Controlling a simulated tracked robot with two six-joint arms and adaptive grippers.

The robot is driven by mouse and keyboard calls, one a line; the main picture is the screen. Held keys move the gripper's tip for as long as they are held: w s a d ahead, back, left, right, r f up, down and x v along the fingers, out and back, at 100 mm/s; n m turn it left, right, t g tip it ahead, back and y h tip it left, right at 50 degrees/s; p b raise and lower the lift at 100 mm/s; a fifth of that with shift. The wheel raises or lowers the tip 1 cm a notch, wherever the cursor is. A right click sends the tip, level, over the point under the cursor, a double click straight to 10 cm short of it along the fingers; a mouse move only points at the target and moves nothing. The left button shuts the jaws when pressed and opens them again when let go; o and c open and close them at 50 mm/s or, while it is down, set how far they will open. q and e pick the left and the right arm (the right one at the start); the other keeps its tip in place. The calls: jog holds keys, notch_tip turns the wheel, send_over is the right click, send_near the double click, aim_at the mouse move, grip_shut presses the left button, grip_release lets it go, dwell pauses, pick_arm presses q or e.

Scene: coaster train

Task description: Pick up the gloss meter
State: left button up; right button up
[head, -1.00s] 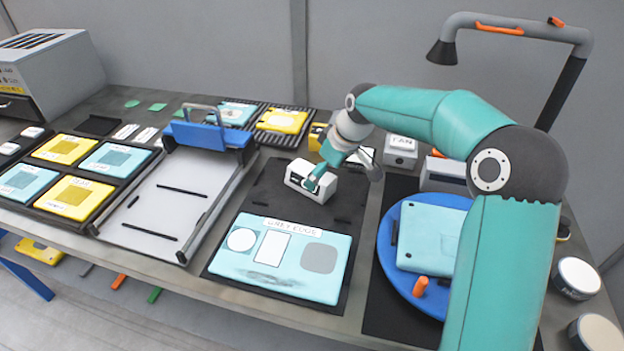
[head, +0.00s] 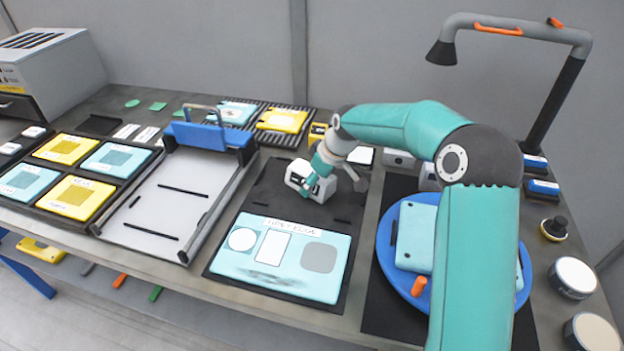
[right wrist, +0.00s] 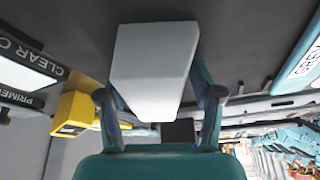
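The gloss meter (head: 324,191), a small white box with a dark face, is at the black mat behind the light blue panel (head: 245,262). My right gripper (head: 322,172) reaches it from above and behind, with its fingers on either side of the body. In the right wrist view the white body (right wrist: 155,72) fills the space between the two fingers (right wrist: 160,105), which look closed against its sides. The meter looks tilted in the head view. I cannot tell how far it is off the mat. My left gripper is not in view.
A white board with a blue clamp bar (head: 210,135) stands left of the mat (head: 273,181). A blue turntable (head: 385,255) with a light blue panel (head: 415,235) is to the right. A grey lamp arm (head: 515,28) rises at the back right.

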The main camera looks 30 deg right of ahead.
jog(key=shift+r, duration=0.1)
jog(key=c, duration=1)
jog(key=shift+c, duration=0.2)
